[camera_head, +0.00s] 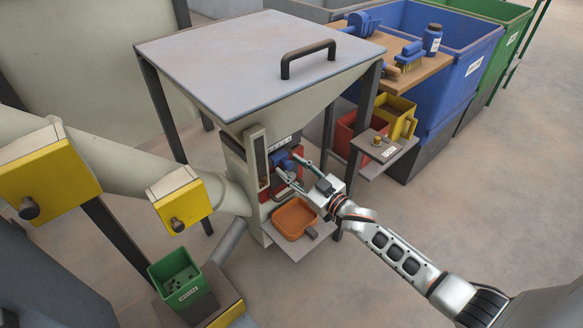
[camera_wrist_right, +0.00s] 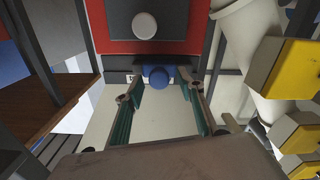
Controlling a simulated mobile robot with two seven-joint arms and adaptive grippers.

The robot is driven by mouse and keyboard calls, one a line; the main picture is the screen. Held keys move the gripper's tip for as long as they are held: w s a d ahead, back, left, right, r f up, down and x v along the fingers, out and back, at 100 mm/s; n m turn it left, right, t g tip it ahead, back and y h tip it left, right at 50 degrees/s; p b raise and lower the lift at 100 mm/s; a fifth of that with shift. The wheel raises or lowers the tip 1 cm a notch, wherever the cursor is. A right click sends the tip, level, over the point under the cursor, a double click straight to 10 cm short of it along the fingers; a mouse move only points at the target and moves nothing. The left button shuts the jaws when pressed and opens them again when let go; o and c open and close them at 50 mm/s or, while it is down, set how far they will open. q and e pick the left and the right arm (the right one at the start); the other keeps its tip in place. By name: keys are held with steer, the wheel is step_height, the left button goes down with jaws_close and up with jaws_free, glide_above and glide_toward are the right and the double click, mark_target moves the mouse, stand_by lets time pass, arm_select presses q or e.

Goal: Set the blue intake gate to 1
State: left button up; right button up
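The blue intake gate (camera_head: 282,159) shows as a small blue block with a rounded knob on the front of the hopper machine, beneath a small marked strip (camera_head: 279,144). My right gripper (camera_head: 284,170) is at this front, with its fingers close to the blue gate. In the right wrist view the blue knob (camera_wrist_right: 157,76) lies between the two fingertips of my open gripper (camera_wrist_right: 160,88), and I see gaps beside it. The strip's marks are too small to read, so I cannot tell the gate's setting. My left gripper is not in view.
A red panel (camera_wrist_right: 112,38) with a grey knob (camera_wrist_right: 144,25) is close to the blue gate. An orange tray (camera_head: 294,218) sits below my right gripper. A small shelf (camera_head: 388,155) juts out to the right. Yellow boxes (camera_head: 180,199) sit on the pipe at left.

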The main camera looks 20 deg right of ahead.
steer(key=v, duration=1.1)
steer(key=shift+s+d, duration=0.15)
steer(key=shift+s, duration=0.2)
